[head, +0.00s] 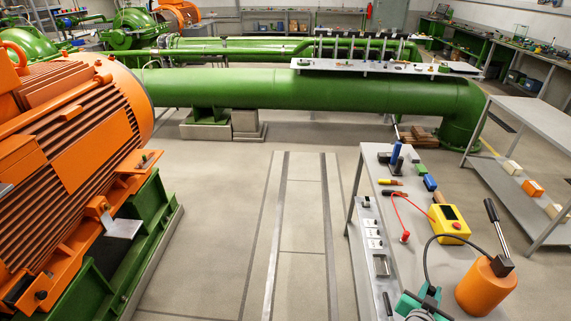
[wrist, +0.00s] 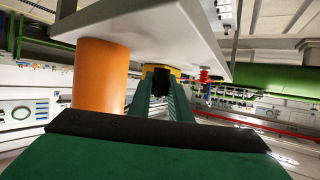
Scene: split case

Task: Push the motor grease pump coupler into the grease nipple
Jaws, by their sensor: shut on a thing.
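My gripper (head: 424,300) is at the bottom edge of the head view, over the near end of the grey bench, left of the orange grease pump (head: 486,288). The pump's black hose (head: 428,256) arcs down into the gripper. The gripper is shut on the hose-end coupler, mostly hidden by the fingers. The wrist view shows the green fingers (wrist: 160,88) with something dark between their tips; its details are unclear. The pump's orange body (wrist: 98,78) stands beside them. The large orange motor (head: 75,150) is at the left; I cannot make out a grease nipple on it.
The grey bench (head: 392,225) holds a yellow meter (head: 449,222) with a red lead, screwdrivers and small parts. Open floor (head: 225,220) lies between bench and motor. A green pipe (head: 310,90) crosses behind. A grey shelf table (head: 540,115) stands at the right.

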